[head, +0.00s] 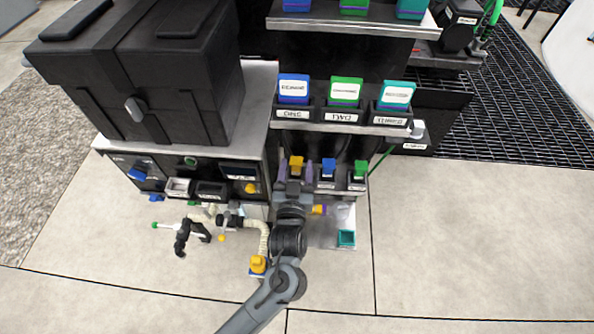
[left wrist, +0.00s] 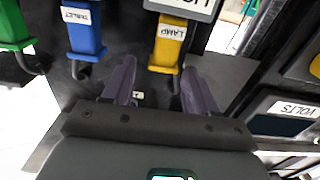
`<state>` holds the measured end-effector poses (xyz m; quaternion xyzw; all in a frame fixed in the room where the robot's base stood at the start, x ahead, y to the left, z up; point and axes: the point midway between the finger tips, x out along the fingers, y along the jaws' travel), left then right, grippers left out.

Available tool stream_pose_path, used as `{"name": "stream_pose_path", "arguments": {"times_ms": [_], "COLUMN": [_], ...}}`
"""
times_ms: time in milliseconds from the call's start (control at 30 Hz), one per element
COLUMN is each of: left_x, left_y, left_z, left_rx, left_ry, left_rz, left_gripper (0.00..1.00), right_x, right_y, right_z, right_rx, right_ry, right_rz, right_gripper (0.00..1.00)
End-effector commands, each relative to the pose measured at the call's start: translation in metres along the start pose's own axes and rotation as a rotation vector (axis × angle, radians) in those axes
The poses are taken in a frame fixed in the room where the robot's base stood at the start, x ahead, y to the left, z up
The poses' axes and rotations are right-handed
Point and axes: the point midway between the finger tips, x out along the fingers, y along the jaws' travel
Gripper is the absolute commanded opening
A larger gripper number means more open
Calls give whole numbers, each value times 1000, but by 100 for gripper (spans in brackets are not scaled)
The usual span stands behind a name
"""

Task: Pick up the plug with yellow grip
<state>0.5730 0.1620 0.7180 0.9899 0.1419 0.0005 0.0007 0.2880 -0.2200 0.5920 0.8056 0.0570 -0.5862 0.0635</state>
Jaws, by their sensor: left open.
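The plug with yellow grip (head: 296,164) stands at the left end of a row of plugs on the lower front of the dark rack. In the left wrist view the yellow plug (left wrist: 168,42) carries a "LAMP" label. My left gripper (head: 295,175) is open in front of it, its purple fingers on either side in the head view. In the left wrist view the fingers (left wrist: 157,80) point toward the plug, with empty space between them. The plug's lower end is partly hidden by the gripper in the head view. My right gripper is not in view.
A blue plug (head: 328,168) labelled "TABLET" and a green plug (head: 361,169) stand to the right in the head view. Labelled holders with blue, green and teal blocks (head: 345,92) sit on the shelf above. A teal square cup (head: 346,238) lies lower right.

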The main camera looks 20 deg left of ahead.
Motion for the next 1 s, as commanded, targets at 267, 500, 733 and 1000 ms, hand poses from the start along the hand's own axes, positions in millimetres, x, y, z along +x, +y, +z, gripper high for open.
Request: {"name": "stream_pose_path", "arguments": {"times_ms": [267,500,733,1000], "left_x": [28,49,51,50], "left_y": [-1,-1,-1,-1], "left_z": [12,9,8,8], "left_rx": [1,0,0,0], "left_ry": [3,0,-1,-1], "left_rz": [0,1,1,1], "left_gripper": [57,57,57,22], "right_x": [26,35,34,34], "right_y": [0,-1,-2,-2], "right_z": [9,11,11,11], "right_rx": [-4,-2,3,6], "right_ry": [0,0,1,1], "right_rz": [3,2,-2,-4], "right_gripper": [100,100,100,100]}}
